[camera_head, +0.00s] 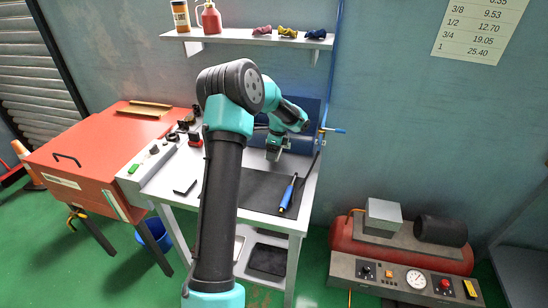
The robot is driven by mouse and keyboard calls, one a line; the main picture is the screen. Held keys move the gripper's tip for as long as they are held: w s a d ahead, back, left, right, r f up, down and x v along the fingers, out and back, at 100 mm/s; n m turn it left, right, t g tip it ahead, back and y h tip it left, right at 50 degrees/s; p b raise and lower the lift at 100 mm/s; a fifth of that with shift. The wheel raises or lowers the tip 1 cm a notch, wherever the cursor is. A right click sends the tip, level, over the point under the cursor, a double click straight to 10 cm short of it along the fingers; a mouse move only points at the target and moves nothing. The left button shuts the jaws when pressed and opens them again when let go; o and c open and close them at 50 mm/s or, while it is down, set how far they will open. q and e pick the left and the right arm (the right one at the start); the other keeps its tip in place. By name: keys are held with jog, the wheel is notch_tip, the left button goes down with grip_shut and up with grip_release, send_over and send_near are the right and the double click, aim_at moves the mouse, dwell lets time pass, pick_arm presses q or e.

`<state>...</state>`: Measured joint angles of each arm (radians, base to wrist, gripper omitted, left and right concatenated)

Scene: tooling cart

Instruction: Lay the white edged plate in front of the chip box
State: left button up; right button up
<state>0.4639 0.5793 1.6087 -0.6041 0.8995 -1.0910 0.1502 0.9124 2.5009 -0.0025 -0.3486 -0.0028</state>
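A small dark flat plate (185,186) with a pale edge lies on the left part of the light bench top; it may be the white edged plate. I cannot make out the chip box for sure. A dark blue panel or box (309,112) stands at the back of the bench, partly hidden by my arm. My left gripper (274,154) hangs low over the back of the bench, in front of the blue panel and right of the dark plate. Its fingers are too small to tell whether they are open or hold anything. My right gripper is not in view.
A switch panel (150,158) and small red and black parts (195,139) line the left and back. A shelf (250,39) hangs above. A red cabinet (95,155) adjoins the left.

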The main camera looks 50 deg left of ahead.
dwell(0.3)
pick_arm(q)
jog(key=shift+f, duration=1.75)
jog(key=shift+f, duration=0.1)
jog(key=o, duration=1.1)
jog(key=r, duration=0.4)
jog(key=d+r, duration=0.1)
jog(key=r, duration=0.3)
jog(key=w+r, duration=0.1)
jog(key=r, duration=0.3)
jog(key=shift+d, duration=0.2)
